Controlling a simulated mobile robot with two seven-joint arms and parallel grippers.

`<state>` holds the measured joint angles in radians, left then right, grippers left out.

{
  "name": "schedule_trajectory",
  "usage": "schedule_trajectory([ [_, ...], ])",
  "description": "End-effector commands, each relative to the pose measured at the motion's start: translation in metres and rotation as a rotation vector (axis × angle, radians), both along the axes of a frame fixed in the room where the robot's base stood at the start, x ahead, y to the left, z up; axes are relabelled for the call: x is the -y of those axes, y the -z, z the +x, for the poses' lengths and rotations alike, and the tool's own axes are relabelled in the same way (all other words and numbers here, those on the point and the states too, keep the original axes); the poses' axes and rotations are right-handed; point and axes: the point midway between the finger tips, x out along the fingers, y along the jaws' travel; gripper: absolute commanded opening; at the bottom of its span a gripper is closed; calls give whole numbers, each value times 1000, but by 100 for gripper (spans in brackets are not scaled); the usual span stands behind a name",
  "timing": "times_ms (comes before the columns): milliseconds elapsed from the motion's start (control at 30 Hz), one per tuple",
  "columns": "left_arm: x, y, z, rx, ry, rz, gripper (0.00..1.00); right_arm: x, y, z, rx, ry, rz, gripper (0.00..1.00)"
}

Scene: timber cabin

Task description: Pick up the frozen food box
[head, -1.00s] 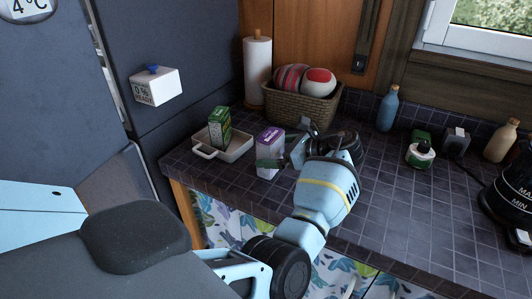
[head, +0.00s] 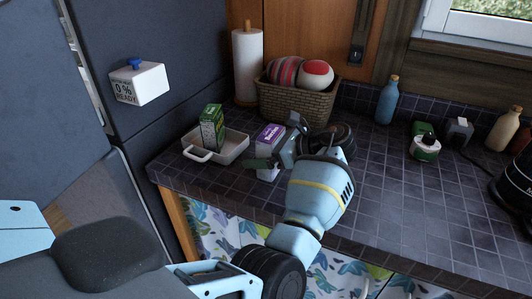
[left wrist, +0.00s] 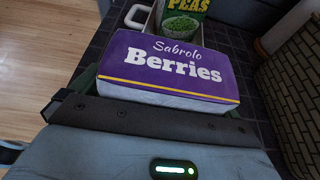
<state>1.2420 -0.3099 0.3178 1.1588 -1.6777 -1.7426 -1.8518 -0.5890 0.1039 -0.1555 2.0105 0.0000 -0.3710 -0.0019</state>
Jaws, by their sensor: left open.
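A purple and white box (head: 269,137) stands on the tiled counter. In the left wrist view the box (left wrist: 178,62) reads "Sabrolo Berries" and fills the space just ahead of my gripper. A green box (head: 212,127) stands in a white tray (head: 232,153) to its left; the green box (left wrist: 184,18) reads "PEAS" in the left wrist view. My left gripper (head: 277,146) is open at the purple box, with one finger in front of its lower part. Whether the fingers touch it I cannot tell. My right gripper is out of view.
A wicker basket (head: 296,101) with two balls and a paper towel roll (head: 247,65) stand behind the box. The counter's middle right is clear.

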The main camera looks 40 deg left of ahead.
Motion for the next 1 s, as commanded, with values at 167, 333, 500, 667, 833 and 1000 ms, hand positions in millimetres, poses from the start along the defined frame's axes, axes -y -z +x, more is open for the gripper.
schedule_trajectory([
  [167,1,-1,0,1,1,0,100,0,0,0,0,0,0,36],
  [333,1,-1,0,1,1,0,92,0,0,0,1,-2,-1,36],
  [500,1,-1,0,1,0,0,70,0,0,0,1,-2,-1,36],
  [667,1,0,0,1,0,0,49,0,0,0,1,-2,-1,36],
  [833,1,-1,0,2,0,1,44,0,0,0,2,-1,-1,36],
  [1000,0,-2,0,3,0,2,44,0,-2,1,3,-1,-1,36],
])
